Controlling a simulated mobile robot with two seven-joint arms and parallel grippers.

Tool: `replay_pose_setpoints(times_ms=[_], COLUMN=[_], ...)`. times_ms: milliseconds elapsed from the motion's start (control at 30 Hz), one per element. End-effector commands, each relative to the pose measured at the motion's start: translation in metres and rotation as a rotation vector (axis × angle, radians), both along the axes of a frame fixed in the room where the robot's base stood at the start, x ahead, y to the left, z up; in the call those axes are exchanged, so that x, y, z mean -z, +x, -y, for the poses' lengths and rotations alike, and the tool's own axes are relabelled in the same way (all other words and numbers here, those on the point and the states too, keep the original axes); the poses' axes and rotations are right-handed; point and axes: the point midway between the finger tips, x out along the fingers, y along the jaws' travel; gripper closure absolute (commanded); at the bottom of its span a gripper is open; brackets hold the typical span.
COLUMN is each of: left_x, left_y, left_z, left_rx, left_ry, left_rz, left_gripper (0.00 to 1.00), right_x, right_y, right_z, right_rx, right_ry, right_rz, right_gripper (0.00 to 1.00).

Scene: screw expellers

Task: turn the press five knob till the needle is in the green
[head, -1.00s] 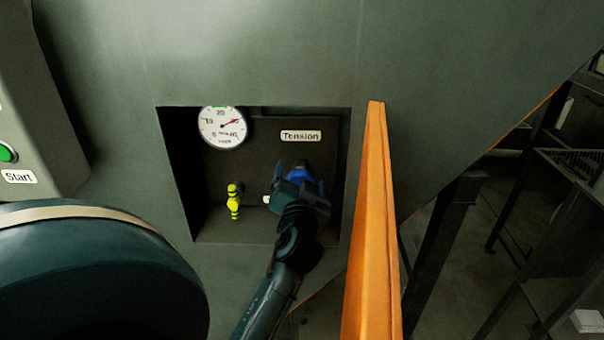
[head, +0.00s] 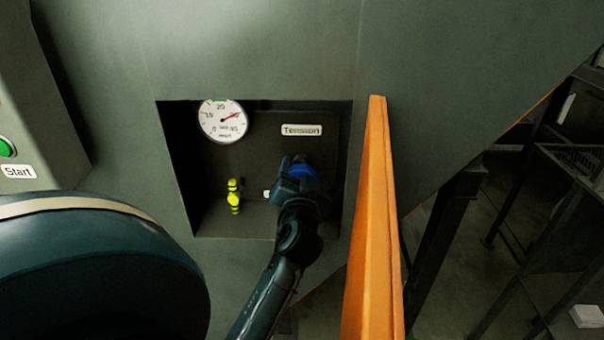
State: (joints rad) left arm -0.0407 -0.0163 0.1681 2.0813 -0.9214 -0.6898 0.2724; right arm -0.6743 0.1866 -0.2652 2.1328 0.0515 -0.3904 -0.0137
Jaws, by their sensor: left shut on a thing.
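The blue knob (head: 304,172) sits under the "Tension" label (head: 301,130) in the recessed panel. My left gripper (head: 298,176) is shut on the knob and hides much of it. The round white gauge (head: 222,121) is at the recess's upper left. Its red needle points up and to the right, past the 20 mark. A small green band shows at the dial's top edge, and the needle is to the right of it. Whether this is press five cannot be read here. My right gripper is not in view.
A yellow fitting (head: 234,196) stands left of the knob in the recess (head: 255,222). An orange rail (head: 374,230) rises just right of the recess. A green button (head: 5,148) with a "Start" label is at the far left. Dark metal frames (head: 450,225) stand at right.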

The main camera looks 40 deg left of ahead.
Motion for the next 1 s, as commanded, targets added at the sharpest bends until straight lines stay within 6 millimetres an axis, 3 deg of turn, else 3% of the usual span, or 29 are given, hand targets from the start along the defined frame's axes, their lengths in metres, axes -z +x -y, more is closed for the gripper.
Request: replay_pose_setpoints(times_ms=[367, 1000], left_x=[-0.002, 0.000], left_y=[0.000, 0.002], left_z=[0.000, 0.001], left_rx=[0.001, 0.000], left_ry=[0.078, 0.465], left_rz=[-0.064, -0.389], left_gripper=[0.61, 0.61], right_x=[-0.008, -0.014], right_y=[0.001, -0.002], right_z=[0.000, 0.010], right_rx=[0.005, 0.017], right_ry=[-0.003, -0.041], right_rz=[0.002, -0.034], right_gripper=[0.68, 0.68])
